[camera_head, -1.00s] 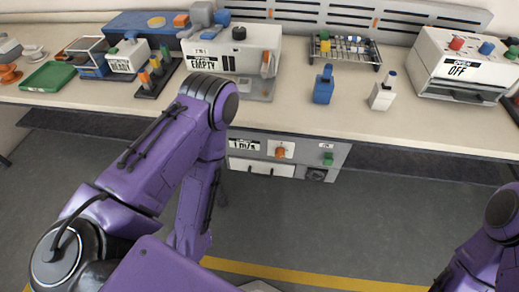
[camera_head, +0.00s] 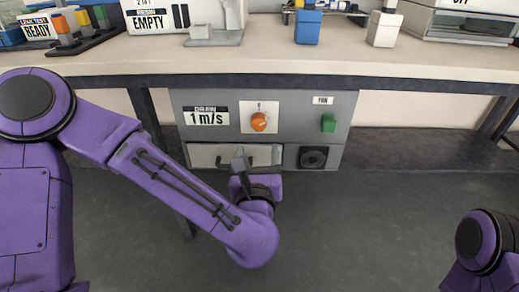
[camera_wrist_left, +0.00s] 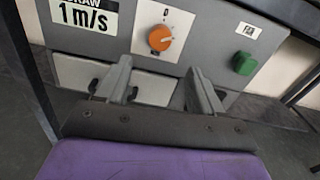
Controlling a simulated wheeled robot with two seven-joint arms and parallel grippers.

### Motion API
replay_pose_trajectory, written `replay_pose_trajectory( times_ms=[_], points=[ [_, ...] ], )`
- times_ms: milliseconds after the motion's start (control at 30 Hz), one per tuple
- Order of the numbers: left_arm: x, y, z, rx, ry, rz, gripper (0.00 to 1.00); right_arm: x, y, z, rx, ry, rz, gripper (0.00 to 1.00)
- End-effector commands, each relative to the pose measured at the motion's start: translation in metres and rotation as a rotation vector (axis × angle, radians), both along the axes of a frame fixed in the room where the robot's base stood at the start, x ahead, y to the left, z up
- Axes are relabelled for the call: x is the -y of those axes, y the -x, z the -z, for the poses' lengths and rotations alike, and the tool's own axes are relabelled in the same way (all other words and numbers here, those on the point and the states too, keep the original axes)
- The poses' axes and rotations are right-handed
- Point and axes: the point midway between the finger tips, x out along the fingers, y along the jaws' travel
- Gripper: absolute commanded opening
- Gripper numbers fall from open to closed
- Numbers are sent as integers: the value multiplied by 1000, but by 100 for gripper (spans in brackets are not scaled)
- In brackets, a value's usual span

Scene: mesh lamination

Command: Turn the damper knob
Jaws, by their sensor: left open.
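The damper knob (camera_head: 259,121) is a round orange knob on a white plate, on the grey panel under the bench. It also shows in the left wrist view (camera_wrist_left: 160,38), up beyond my fingers. My left gripper (camera_head: 240,160) is in front of the white drawer, below the knob in the head view. In the left wrist view my left gripper (camera_wrist_left: 160,78) has its two fingers apart with nothing between them; the knob lies in line with the gap and is not touched. My right arm shows at the lower right, but its gripper is out of view.
A display (camera_head: 206,117) reading 1 m/s is left of the knob, and a green switch (camera_head: 328,123) marked FAN is right of it. A drawer (camera_head: 205,156) with a dark handle is below. The bench edge (camera_head: 300,62) overhangs the panel.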

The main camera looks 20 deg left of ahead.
Motion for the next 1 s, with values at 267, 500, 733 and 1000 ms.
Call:
replay_pose_trajectory(
  times_ms=[267,500,733,1000],
  points=[
    [-17,-54,1,-2,3,-6,67,-1,1,8,-1,-1,1,0],
    [-27,-92,0,-2,-3,-2,67,-1,1,14,-2,-2,1,0],
    [-28,-98,-1,-3,-4,0,67,-1,1,14,-1,-3,2,0],
    [-28,-97,-1,-3,-4,0,12,-1,1,14,-1,-3,2,0]
  ],
)
